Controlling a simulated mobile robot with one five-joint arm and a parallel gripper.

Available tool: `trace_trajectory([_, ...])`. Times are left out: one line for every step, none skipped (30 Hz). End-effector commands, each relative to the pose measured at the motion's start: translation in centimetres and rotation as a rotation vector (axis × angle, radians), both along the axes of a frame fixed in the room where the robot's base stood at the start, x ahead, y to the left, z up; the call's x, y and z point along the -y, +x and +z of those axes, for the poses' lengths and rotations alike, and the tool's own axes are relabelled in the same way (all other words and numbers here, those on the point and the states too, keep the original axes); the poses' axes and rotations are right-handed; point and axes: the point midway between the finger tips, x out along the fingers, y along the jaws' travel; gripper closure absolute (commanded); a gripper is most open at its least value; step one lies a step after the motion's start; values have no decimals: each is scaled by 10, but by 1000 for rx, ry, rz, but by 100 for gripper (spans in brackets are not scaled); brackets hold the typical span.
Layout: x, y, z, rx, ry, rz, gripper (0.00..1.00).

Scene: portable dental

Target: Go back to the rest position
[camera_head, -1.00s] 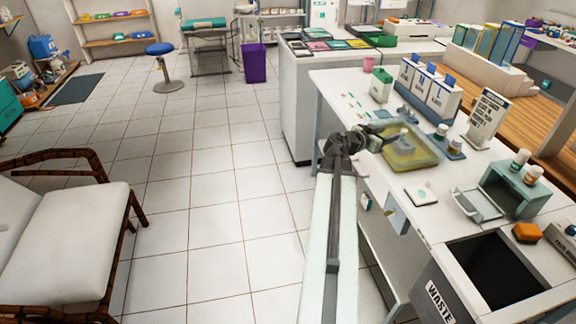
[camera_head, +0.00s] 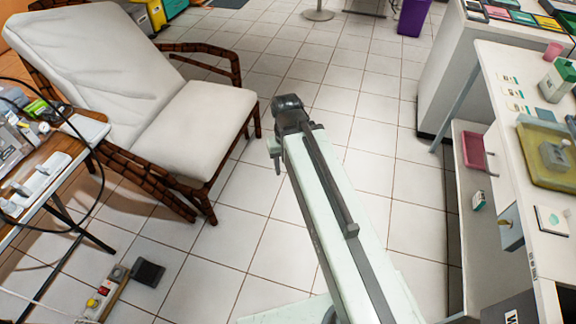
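My arm (camera_head: 288,112) is a dark, compact, folded shape at the far end of my pale beam, over the tiled floor. It is well to the left of the counter and apart from it. My gripper's fingers cannot be made out, so I cannot tell whether they are open or shut, or whether they hold anything. The yellowish tray (camera_head: 540,176) lies on the white counter at the right edge, with a grey block (camera_head: 553,155) in it.
A white cushioned chair (camera_head: 190,130) stands at left. A cluttered side table (camera_head: 50,150) with a cable is at the left edge. A power strip (camera_head: 108,290) lies on the floor below it. A purple bin (camera_head: 413,17) is at the back.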

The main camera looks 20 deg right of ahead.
Motion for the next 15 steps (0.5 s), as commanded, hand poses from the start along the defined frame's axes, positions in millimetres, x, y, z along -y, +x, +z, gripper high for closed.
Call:
trace_trajectory([-3,-1,0,-3,5,10,56])
trace_trajectory([-4,-1,0,-4,6,12,56])
trace_trajectory([-3,-1,0,-3,6,11,56])
trace_trajectory([-3,-1,0,-3,5,10,56])
trace_trajectory([-3,-1,0,-3,5,9,56])
trace_trajectory([-2,0,0,-2,5,9,56])
trace_trajectory([-2,0,0,-2,4,8,56])
trace_trajectory([-2,0,1,-2,4,8,56])
trace_trajectory([-2,0,4,-2,4,7,56])
trace_trajectory([-2,0,8,-1,4,7,56])
trace_trajectory([-2,0,14,-1,4,7,56])
trace_trajectory([-1,0,24,-1,4,6,56])
trace_trajectory([-1,0,33,-1,3,6,56])
trace_trajectory([-1,0,44,-1,3,6,56])
trace_trajectory([-1,0,60,-1,3,6,56])
